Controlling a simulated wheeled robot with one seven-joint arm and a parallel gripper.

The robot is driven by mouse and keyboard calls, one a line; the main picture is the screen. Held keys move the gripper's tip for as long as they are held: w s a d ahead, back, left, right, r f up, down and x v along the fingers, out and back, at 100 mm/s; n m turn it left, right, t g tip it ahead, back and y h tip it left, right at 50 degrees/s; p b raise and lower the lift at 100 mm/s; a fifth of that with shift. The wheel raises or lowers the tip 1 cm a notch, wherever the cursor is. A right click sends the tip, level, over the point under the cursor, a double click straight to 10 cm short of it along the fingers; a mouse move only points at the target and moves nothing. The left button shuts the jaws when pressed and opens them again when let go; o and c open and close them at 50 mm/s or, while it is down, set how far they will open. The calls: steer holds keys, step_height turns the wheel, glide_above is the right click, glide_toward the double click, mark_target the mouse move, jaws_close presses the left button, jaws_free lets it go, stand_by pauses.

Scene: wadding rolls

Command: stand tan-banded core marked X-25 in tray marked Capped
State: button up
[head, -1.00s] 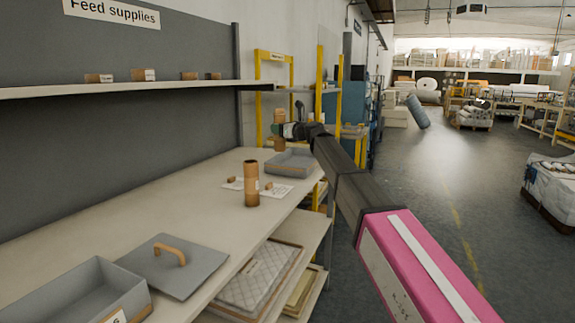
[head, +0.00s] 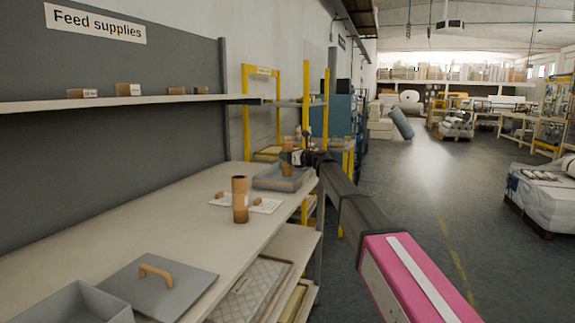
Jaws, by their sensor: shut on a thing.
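My gripper (head: 293,158) is at the far end of the table, shut on an upright brown core (head: 287,168). The core's lower end shows against the inside of a grey open tray (head: 281,185). I cannot tell whether it touches the tray floor. Its marking and band are too small to read, and the gripper covers its middle. No label on this tray is readable. A second brown core (head: 240,200) stands upright on the table, nearer than the tray.
White cards with small brown pieces lie around the standing core. Nearer are a grey lid (head: 160,288) with a tan handle and another grey tray (head: 75,306). Small boxes sit on the shelf (head: 130,103) above. The table's middle left is clear.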

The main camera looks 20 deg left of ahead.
mark_target(287, 169)
steer(key=shift+f, duration=1.9)
steer(key=shift+f, duration=0.15)
steer(key=o, duration=0.9)
steer(key=shift+o, duration=0.2)
